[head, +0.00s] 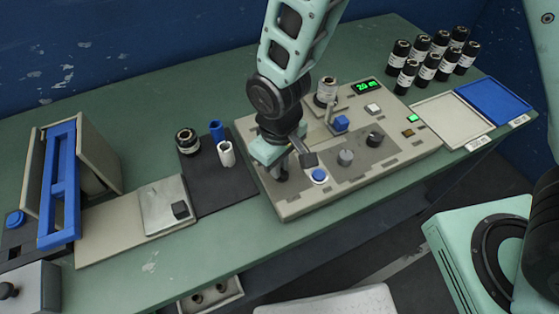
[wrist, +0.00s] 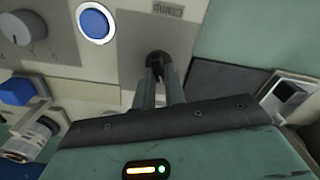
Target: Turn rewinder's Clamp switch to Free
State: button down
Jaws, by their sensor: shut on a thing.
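The rewinder (head: 300,207) is a beige box with a grey control panel in the middle of the bench. Its Clamp switch (wrist: 157,58) is a small black knob beside the upside-down "Clamp" label (wrist: 167,9) in the wrist view. My gripper (head: 280,176) points down at the panel's left end. In the wrist view my gripper (wrist: 162,80) has its two fingers closed around the black knob. The fingers hide much of the knob, and I cannot read its position.
A blue round button (head: 319,176), a grey dial (head: 345,158) and a black knob (head: 375,139) sit right of the gripper. A blue block (head: 340,123) and a roll (head: 326,91) stand behind. A dark mat (head: 205,190) with rolls lies left.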

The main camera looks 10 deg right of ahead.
jog(key=shift+n, duration=0.6)
jog(key=c, duration=1.5)
grip_release()
jog(key=shift+o, duration=0.2)
jog(key=shift+r, duration=0.1)
notch_tip(320, 180, up, 17)
jog(key=shift+r, duration=0.15)
jog(key=shift+s, duration=0.1)
jog(key=s+d+m, duration=0.1)
jog(key=s+d, duration=0.7)
jog(key=s, duration=0.4)
jog(key=shift+d+y, duration=0.2)
jog(key=shift+y, duration=0.1)
